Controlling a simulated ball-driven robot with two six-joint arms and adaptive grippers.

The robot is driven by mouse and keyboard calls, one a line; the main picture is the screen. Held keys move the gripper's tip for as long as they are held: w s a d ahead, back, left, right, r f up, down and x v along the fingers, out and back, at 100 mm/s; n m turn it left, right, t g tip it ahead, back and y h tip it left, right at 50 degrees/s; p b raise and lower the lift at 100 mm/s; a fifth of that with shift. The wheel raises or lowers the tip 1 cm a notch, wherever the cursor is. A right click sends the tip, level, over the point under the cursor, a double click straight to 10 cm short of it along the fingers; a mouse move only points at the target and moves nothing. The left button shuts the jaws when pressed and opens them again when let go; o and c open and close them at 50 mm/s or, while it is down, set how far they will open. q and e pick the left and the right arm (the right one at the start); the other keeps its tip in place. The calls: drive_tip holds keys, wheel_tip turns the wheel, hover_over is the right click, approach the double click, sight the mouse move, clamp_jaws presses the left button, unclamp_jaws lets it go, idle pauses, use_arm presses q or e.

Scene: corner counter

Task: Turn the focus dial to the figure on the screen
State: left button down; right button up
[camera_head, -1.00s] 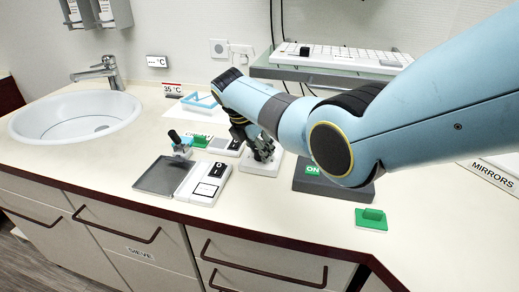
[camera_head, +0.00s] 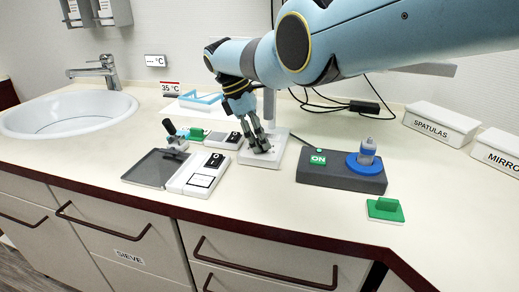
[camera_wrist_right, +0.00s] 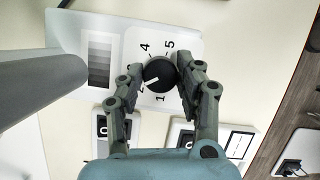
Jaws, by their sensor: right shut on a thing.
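The focus dial (camera_wrist_right: 163,73) is a round black knob with a white pointer, on a white base (camera_head: 286,147) with printed figures. In the right wrist view the pointer slants to the lower left, towards the 2, which is partly covered. The 1, 4 and 5 are readable. My right gripper (camera_wrist_right: 162,80) has a finger on each side of the dial, shut on it. In the head view the right gripper (camera_head: 261,147) reaches down to this base and hides the dial. A striped grey panel (camera_wrist_right: 100,59) lies beside the dial; I read no figure there. My left gripper is not in view.
A grey pillar (camera_head: 269,106) rises beside the gripper. White switch boxes (camera_head: 202,173) and a dark tray (camera_head: 154,168) stand to the left. A dark box (camera_head: 335,178) with a blue knob (camera_head: 366,158) and a green block (camera_head: 385,208) stand to the right.

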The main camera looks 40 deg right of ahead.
drive_tip(key=shift+m+g+y+b, duration=0.3)
drive_tip(key=shift+m+b, duration=0.8)
drive_tip(key=shift+b, duration=0.1)
drive_tip(key=o, duration=1.1)
drive_tip(key=shift+o, duration=0.2)
